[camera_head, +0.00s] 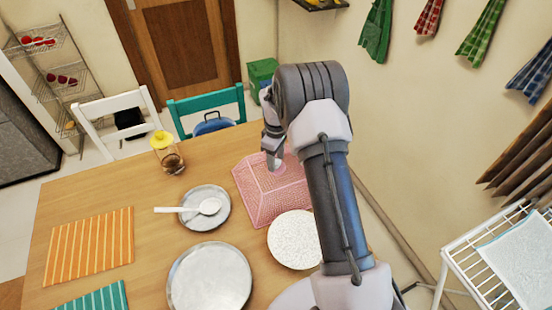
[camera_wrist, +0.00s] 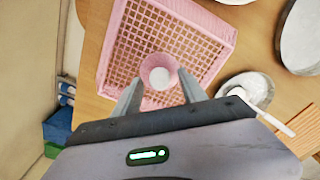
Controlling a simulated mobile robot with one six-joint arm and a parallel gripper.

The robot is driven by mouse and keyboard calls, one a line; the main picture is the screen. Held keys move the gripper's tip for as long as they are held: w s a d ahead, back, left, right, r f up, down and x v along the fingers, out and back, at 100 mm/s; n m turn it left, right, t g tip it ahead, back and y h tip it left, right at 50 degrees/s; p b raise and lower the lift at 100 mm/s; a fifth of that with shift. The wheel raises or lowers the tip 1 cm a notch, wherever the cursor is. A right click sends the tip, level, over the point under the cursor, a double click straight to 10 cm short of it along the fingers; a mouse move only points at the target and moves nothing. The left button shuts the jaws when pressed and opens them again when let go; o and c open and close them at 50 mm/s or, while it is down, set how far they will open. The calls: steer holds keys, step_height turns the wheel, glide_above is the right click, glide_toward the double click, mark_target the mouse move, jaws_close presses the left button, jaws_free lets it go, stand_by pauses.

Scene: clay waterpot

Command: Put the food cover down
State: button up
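The food cover (camera_head: 268,192) is a pink mesh dome with a sloped frame and a small round knob on top. It is over the wooden table's far right part, beside the white speckled plate; I cannot tell for certain whether its rim touches the table. The cover fills the upper middle of the wrist view (camera_wrist: 205,38). My gripper (camera_head: 272,163) is right at the cover's top. In the wrist view my two fingers (camera_wrist: 160,80) stand close against both sides of the knob and look shut on it. What is under the cover is unclear.
On the table (camera_head: 150,215) are a speckled plate (camera_head: 295,240), a grey plate (camera_head: 210,280), a smaller plate (camera_head: 205,222) with a white spoon (camera_head: 208,206), a yellow-lidded jar (camera_head: 166,155) and an orange striped mat (camera_head: 90,245). Chairs stand behind; a white rack (camera_head: 490,265) stands right.

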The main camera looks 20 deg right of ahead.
steer(key=s+a+r+m+t+p, duration=0.1)
steer(key=s+a+r+m+p, duration=0.15)
steer(key=r, duration=1.05)
steer(key=s+a+r+m+t+p, duration=0.1)
steer(key=s+a+r, duration=0.3)
steer(key=r, duration=1)
steer(key=s+a+r+m+t, duration=0.1)
steer(key=s+a+r+m, duration=0.1)
steer(key=s, duration=0.6)
steer(key=s+a+r+m+t+y, duration=0.1)
steer(key=s+a+r+m, duration=0.1)
steer(key=s, duration=0.6)
steer(key=s+a+r+m+t+y, duration=0.1)
steer(key=s+a+m, duration=0.3)
steer(key=s, duration=0.5)
steer(key=shift+a+r+t, duration=0.4)
steer(key=shift+a+r, duration=0.2)
steer(key=shift+r, duration=0.25)
steer(key=shift+s+m, duration=0.1)
steer(key=shift+m, duration=0.15)
